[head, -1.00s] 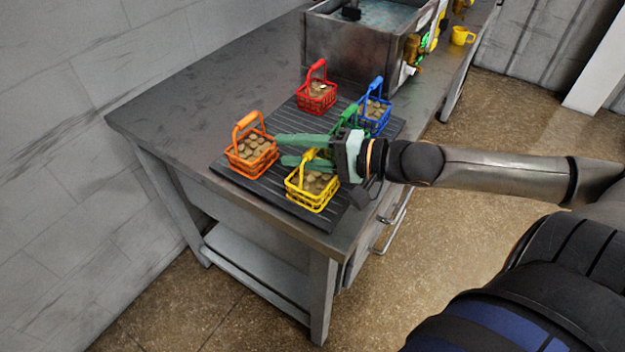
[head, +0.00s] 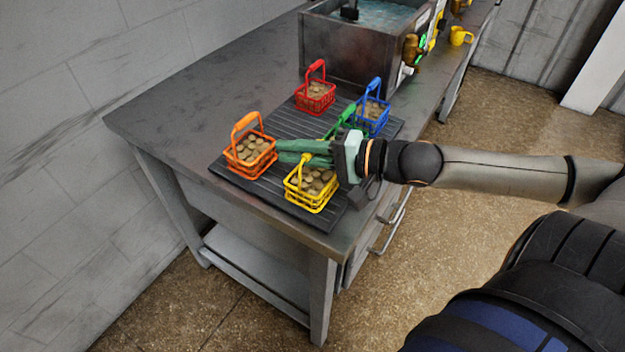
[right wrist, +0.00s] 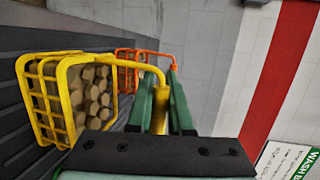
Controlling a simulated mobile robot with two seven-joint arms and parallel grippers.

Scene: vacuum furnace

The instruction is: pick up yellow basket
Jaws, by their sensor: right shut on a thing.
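The yellow basket (head: 312,187) stands on the black ribbed mat (head: 285,203) near the table's front corner and holds several brown round pieces. My right gripper (head: 281,151) comes in from the right with its green fingers pointing left. It is shut on the yellow basket's handle, which passes between the fingers. In the right wrist view the yellow basket (right wrist: 38,100) is at the left, and its handle runs to the gripper (right wrist: 163,90). The basket appears to rest on the mat. My left gripper is not in view.
An orange basket (head: 250,152) stands just beyond the fingertips. A red basket (head: 315,97), a blue basket (head: 371,118) and a partly hidden green basket (head: 337,124) share the mat. A metal water tank (head: 350,50) stands behind. The table's left part is clear.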

